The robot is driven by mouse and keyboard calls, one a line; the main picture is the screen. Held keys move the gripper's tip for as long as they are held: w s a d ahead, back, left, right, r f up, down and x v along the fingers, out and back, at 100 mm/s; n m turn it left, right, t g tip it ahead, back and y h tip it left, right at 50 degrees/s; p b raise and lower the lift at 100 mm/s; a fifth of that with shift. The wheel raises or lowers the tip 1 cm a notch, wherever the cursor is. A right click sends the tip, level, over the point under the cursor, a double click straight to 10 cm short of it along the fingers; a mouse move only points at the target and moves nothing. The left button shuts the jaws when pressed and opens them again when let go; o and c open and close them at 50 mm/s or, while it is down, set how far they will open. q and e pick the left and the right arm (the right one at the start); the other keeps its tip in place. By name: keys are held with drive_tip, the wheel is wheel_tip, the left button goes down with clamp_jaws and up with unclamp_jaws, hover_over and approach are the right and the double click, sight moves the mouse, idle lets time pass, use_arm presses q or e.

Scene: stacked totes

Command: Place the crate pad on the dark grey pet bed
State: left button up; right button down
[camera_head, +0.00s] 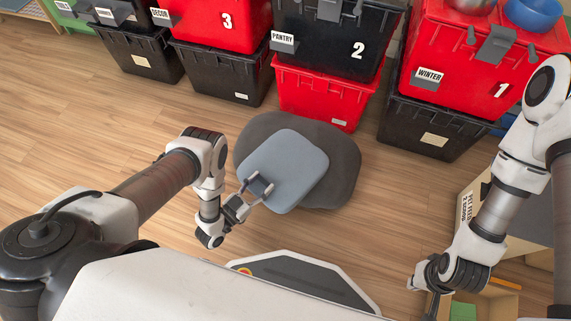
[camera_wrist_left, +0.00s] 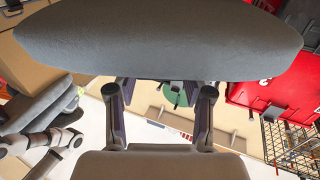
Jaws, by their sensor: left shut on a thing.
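The crate pad (camera_head: 288,160) is a flat blue-grey cushion with rounded corners. My left gripper (camera_head: 260,187) is shut on its near left edge. In the head view the pad overlaps the left and middle of the dark grey pet bed (camera_head: 345,168), a rounded floor cushion, and sticks out past its near edge. I cannot tell whether the pad touches the bed. In the left wrist view the pad (camera_wrist_left: 160,42) spans the top, by the fingers of my left gripper (camera_wrist_left: 160,92). My right gripper (camera_head: 428,290) is low at the right, far from both; its fingers are unclear.
Stacked red and black totes stand behind the bed, including a red tote (camera_head: 312,98) close to its far edge. A cardboard box (camera_head: 484,300) with things in it is beside my right gripper. Wooden floor is clear left and right of the bed.

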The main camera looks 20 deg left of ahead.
sight(279, 160)
use_arm(q)
drive_tip(key=w+b, duration=0.1)
drive_tip(key=b, duration=0.2)
drive_tip(key=w+f+b, duration=0.1)
drive_tip(key=w+b, duration=0.1)
drive_tip(key=b, duration=0.1)
drive_tip(key=w+d+f+b, duration=0.1)
drive_tip(key=w+b, duration=0.1)
drive_tip(key=b, duration=0.1)
drive_tip(key=shift+w, duration=0.25)
drive_tip(key=b+x, duration=0.2)
drive_tip(key=x, duration=0.3)
drive_tip(key=shift+w+a+r+b, duration=0.15)
drive_tip(key=shift+a+r+b, duration=0.1)
drive_tip(key=shift+a+b, duration=0.15)
drive_tip(key=shift+w+f, duration=0.25)
wheel_tip(279, 160, down, 3)
drive_tip(key=b, duration=0.3)
drive_tip(key=shift+r, duration=0.15)
drive_tip(key=shift+f, duration=0.3)
drive_tip(key=o, duration=1.3)
drive_tip(key=shift+o, duration=0.2)
drive_tip(key=shift+r, duration=0.1)
